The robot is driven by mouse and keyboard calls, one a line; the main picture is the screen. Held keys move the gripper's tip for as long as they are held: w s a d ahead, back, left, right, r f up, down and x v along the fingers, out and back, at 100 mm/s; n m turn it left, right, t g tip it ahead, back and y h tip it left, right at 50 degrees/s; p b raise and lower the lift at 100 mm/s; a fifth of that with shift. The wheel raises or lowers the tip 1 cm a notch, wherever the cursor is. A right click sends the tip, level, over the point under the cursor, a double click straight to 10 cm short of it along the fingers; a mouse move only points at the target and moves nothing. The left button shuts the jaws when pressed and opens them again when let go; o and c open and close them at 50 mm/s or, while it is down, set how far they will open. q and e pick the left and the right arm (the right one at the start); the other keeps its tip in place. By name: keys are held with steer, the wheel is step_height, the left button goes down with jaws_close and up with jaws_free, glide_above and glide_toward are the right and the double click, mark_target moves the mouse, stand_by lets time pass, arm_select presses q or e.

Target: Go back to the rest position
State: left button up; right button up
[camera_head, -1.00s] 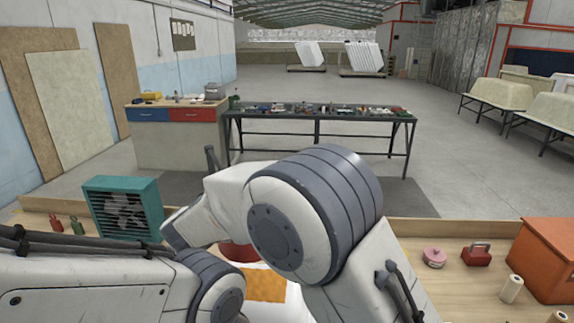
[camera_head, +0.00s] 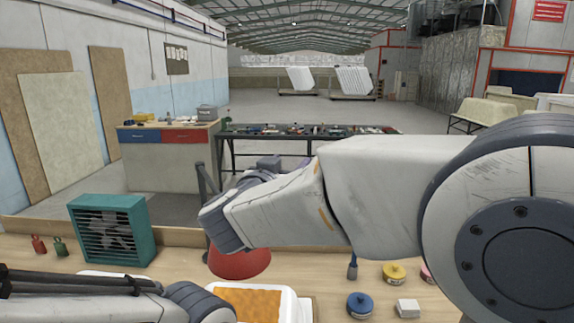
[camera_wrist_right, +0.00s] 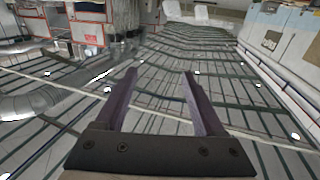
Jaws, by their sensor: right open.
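My right arm reaches across the head view from the right. Its gripper (camera_head: 268,163) shows only in part as purple-grey pieces behind the wrist, raised above the bench. In the right wrist view the gripper (camera_wrist_right: 160,76) is open, with two fingers apart and nothing between them. That view looks up at the hall's roof. My left arm lies low at the bottom left of the head view; its gripper is not visible.
The wooden bench (camera_head: 330,262) holds a teal fan (camera_head: 111,230), a red dome-shaped object (camera_head: 240,263), a white shell (camera_head: 292,305) with an orange patch, a blue tin (camera_head: 360,305) and a yellow tin (camera_head: 395,273). Air above the bench's left is clear.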

steer(key=d+f+n+g+y, duration=0.2)
steer(key=f+n+y, duration=0.15)
steer(key=f, duration=0.55)
steer(key=d+f+n+g+y, duration=0.25)
steer(key=f+y, duration=0.25)
steer(key=f, duration=0.3)
steer(key=s+d+f+m+g+h, duration=0.1)
steer(key=s+d+f+g, duration=0.35)
steer(key=s+f, duration=0.35)
steer(key=s+d+f+g, duration=0.4)
steer(key=s+f+g, duration=0.15)
steer(key=s, duration=0.55)
steer(key=s+a+r+n+g, duration=0.1)
steer(key=s+a+r+n, duration=0.1)
steer(key=s+a, duration=0.4)
steer(key=s+a+r+n+g, duration=0.1)
steer(key=s+a+r+n, duration=0.1)
steer(key=s+a+n, duration=0.3)
steer(key=s+a, duration=0.1)
steer(key=s, duration=0.2)
steer(key=shift+a+r, duration=0.35)
steer(key=shift+a, duration=0.05)
